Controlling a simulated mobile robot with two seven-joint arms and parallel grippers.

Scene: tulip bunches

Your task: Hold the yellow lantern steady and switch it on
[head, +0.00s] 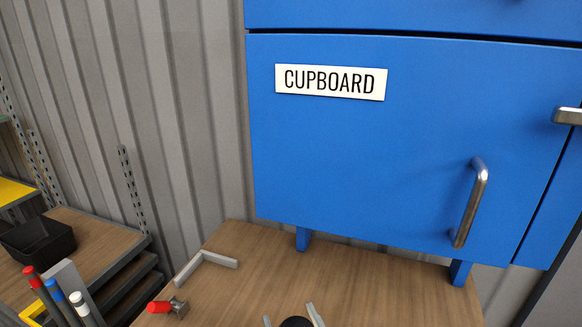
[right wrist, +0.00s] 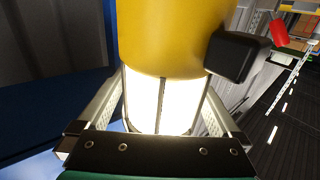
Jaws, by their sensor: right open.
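The yellow lantern (right wrist: 165,35) fills the upper middle of the right wrist view. Its white section (right wrist: 160,95) below the yellow body is bright, as if lit. A black block (right wrist: 237,55) sits at the right side of the yellow body; I cannot tell whether it is a switch. My right gripper (right wrist: 163,92) is open, with one finger on each side of the white section. In the head view my right gripper (head: 291,315) shows only its fingertips at the bottom edge, with a dark round top between them, probably the lantern's. My left gripper is not in view.
A blue cupboard (head: 350,150) stands at the back of the wooden table (head: 380,285). A grey L-shaped bracket (head: 208,260) and a red-handled tool (head: 160,306) lie at the table's left. A black bin (head: 40,240) is on a shelf further left. The table's right part looks clear.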

